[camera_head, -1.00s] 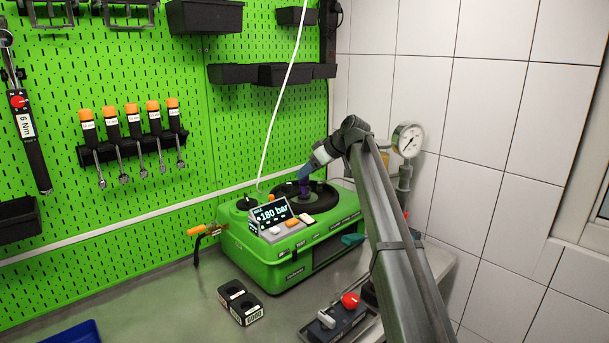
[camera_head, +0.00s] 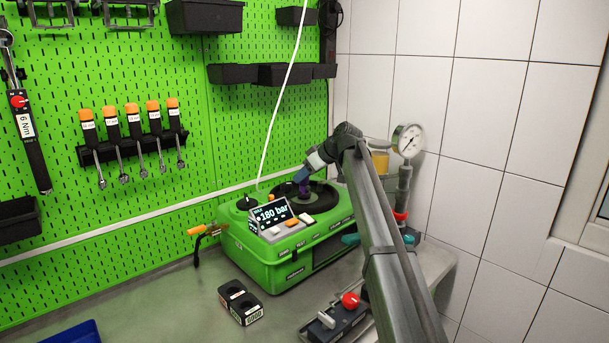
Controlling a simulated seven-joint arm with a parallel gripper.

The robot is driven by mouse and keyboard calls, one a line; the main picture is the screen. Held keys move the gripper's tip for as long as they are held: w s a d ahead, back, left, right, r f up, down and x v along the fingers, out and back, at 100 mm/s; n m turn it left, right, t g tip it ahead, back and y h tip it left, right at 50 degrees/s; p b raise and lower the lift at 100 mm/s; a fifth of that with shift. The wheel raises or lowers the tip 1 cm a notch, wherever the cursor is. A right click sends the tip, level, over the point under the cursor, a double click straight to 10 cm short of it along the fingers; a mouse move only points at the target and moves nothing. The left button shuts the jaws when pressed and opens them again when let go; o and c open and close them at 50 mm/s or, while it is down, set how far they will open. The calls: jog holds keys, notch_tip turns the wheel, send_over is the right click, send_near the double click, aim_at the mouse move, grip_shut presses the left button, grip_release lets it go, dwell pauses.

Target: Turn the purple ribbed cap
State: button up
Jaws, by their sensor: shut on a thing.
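The purple ribbed cap (camera_head: 304,190) stands at the middle of the black round plate (camera_head: 285,200) on top of the green pump testbench (camera_head: 270,262). My gripper (camera_head: 302,179) reaches down to it from the upper right, tilted, and is shut on the cap. The fingers hide the cap's upper part; only a small piece of its purple side shows. The bench's display (camera_head: 270,214) reads 180 bar.
My arm crosses the right of the view. A pressure gauge (camera_head: 408,140) stands behind it. Bare grey table (camera_head: 160,305) lies at left.

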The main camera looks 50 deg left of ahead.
jog(key=c, duration=0.4)
jog(key=shift+s+m+t, duration=0.15)
jog(key=shift+m+t, duration=0.85)
jog(key=shift+m, duration=0.3)
jog(key=shift+m+t, duration=1.3)
jog(key=shift+m, duration=0.3)
jog(key=o, duration=1)
jog(key=shift+o, duration=0.2)
